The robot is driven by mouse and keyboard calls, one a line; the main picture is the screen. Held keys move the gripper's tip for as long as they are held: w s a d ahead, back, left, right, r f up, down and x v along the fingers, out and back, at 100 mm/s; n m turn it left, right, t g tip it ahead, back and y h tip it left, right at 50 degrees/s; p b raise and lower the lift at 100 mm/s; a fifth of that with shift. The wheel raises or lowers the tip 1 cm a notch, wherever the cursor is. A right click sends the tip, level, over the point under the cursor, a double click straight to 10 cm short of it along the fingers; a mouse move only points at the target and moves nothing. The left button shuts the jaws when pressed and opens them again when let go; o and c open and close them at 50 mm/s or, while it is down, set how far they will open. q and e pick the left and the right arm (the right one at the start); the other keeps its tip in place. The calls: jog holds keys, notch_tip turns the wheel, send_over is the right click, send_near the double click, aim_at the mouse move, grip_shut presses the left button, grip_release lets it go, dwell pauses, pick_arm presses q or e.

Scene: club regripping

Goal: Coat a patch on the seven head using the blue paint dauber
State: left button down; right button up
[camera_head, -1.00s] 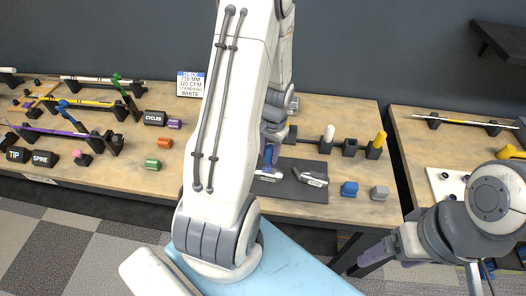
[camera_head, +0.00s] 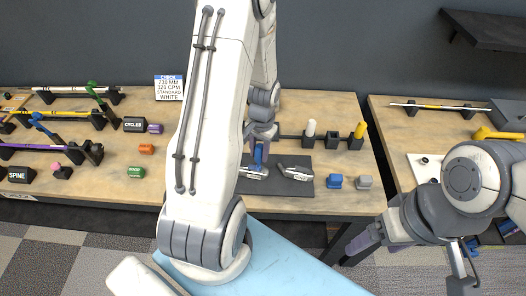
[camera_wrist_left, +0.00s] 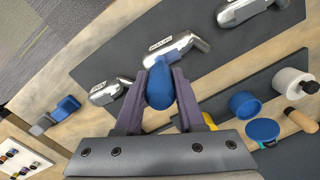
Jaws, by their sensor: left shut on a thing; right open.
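My left gripper (camera_wrist_left: 158,88) is shut on the blue dauber (camera_wrist_left: 159,88), whose rounded blue end sticks out between the purple fingers. In the head view the dauber (camera_head: 258,153) shows beside my left arm, above the dark mat. Silver club heads lie on the mat: one (camera_wrist_left: 176,50) just ahead of the dauber, one (camera_wrist_left: 108,91) to its left and one (camera_wrist_left: 248,11) at the top right. Their labels are too small to read, so I cannot tell which is the seven. My right gripper (camera_head: 362,242) is open and empty, off the bench's front edge.
An open blue cup (camera_wrist_left: 245,104) stands beside a blue disc (camera_wrist_left: 262,130). Blue (camera_head: 335,181) and grey (camera_head: 364,182) blocks sit right of the mat.

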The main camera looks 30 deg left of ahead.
pick_arm(q)
jog(key=shift+s+a+r+p, duration=0.15)
jog(key=shift+s+a, duration=0.25)
jog(key=shift+a, duration=0.25)
jog(key=shift+s+a+p, duration=0.15)
jog(key=shift+s+a, duration=0.3)
jog(key=shift+a, duration=0.25)
jog(key=shift+s+a+r+p, duration=0.15)
jog(key=shift+s+a, duration=0.25)
jog(key=shift+a, duration=0.25)
jog(key=shift+f, duration=0.1)
notch_tip(320, 180, up, 6)
jog(key=s+d+p, duration=0.1)
jog(key=p, duration=0.3)
jog(key=shift+s+d+p, duration=0.15)
jog(key=shift+p, duration=0.15)
jog(key=shift+f, duration=0.1)
jog(key=r, duration=0.1)
jog(key=r+p, duration=0.1)
jog(key=p, duration=0.1)
jog(key=shift+s+d+r, duration=0.35)
jog(key=shift+r, duration=0.05)
